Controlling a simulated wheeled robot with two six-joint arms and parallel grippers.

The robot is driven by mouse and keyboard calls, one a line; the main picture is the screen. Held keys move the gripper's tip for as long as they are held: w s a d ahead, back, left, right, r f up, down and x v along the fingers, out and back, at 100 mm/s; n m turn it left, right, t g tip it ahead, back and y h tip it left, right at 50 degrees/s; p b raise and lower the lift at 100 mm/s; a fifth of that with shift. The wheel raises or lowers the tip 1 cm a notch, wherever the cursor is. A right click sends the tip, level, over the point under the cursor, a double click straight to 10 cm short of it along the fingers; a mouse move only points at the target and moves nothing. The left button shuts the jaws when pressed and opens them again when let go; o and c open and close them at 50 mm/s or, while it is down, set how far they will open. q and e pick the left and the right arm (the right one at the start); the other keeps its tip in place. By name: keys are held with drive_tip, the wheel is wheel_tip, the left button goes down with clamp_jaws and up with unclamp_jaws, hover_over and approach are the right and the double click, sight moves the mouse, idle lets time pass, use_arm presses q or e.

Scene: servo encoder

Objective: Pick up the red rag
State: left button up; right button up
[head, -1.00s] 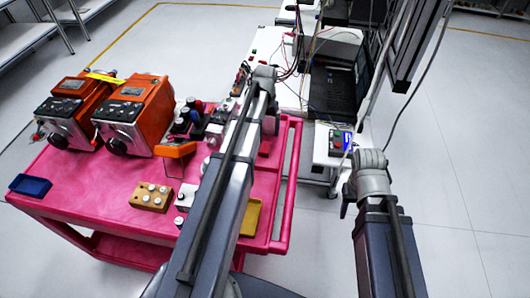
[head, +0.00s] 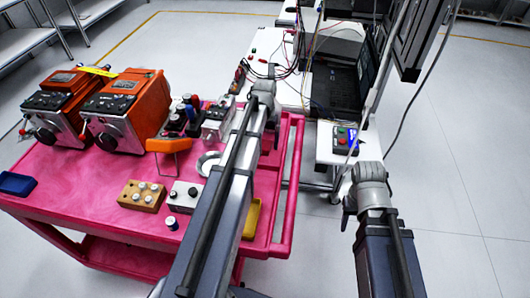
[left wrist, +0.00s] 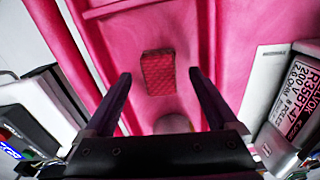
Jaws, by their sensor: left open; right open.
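The red rag (left wrist: 158,72) is a small, dark red, textured rectangle lying flat on the pink cart (left wrist: 120,55). In the left wrist view it lies ahead of my left gripper (left wrist: 159,80), in line with the gap between the fingers. The fingers are open and empty. In the head view my left gripper (head: 268,112) is over the far right part of the cart, largely hidden by its own arm, and I cannot make out the rag clearly there. My right gripper (head: 348,207) is right of the cart, small and partly hidden, with nothing seen in it.
Two orange devices (head: 125,110) stand on the cart's left. A tan knob block (head: 141,195), a white box (head: 186,194), a yellow tray (head: 252,217) and a blue tray (head: 17,184) are nearer. A white side table (head: 335,155) stands right. The floor farther right is clear.

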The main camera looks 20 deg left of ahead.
use_arm(q)
drive_tip(key=shift+f+b, duration=0.4)
drive_tip(key=shift+f, duration=0.45)
drive_tip(key=shift+r, duration=0.1)
drive_tip(key=shift+c, duration=0.4)
drive_tip(key=c, duration=1.4)
